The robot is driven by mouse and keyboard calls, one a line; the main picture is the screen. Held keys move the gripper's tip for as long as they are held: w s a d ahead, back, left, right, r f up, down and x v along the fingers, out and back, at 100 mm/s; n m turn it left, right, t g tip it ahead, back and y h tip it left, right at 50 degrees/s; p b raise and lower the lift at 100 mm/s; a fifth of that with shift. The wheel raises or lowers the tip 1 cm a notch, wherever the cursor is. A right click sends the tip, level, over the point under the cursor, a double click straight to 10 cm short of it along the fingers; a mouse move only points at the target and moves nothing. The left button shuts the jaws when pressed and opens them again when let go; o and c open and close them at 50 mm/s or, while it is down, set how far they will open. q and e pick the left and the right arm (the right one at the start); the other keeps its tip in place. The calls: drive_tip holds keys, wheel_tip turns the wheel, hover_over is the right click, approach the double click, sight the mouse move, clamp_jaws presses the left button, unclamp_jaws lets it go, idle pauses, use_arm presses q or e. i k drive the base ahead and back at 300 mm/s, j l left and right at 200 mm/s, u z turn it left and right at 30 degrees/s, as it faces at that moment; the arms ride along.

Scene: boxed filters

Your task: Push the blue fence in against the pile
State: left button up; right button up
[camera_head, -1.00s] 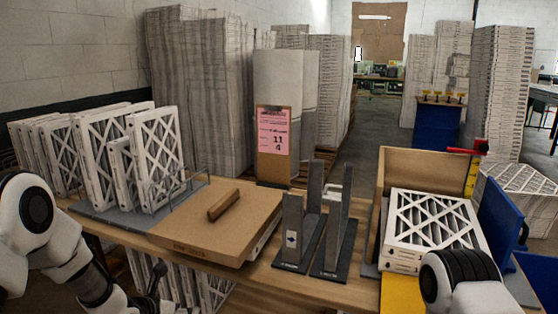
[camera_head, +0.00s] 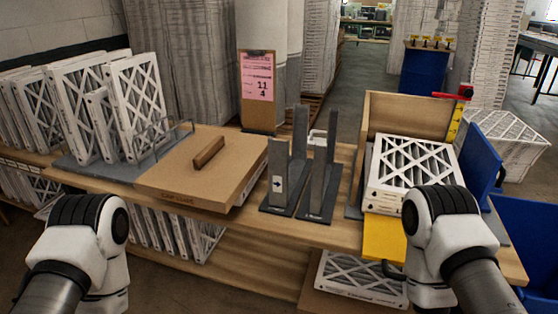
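The blue fence (camera_head: 484,165) is an upright panel at the right side of the filter pile (camera_head: 412,172), leaning a little. A narrow gap seems to show between fence and pile at the far end; the near end is partly covered by my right arm. Only a dark bit, possibly of my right gripper (camera_head: 392,269), shows beside the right wrist, low in front of the pile. My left gripper is hidden or out of frame below the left arm.
A yellow plate (camera_head: 384,238) lies before the pile. Grey upright stands (camera_head: 301,175) and a cardboard lid with a handle (camera_head: 203,172) are left of it. Racked filters (camera_head: 135,100) stand far left. A blue bin (camera_head: 525,235) is right of the table.

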sight(480, 164)
drive_tip(key=z, duration=1.3)
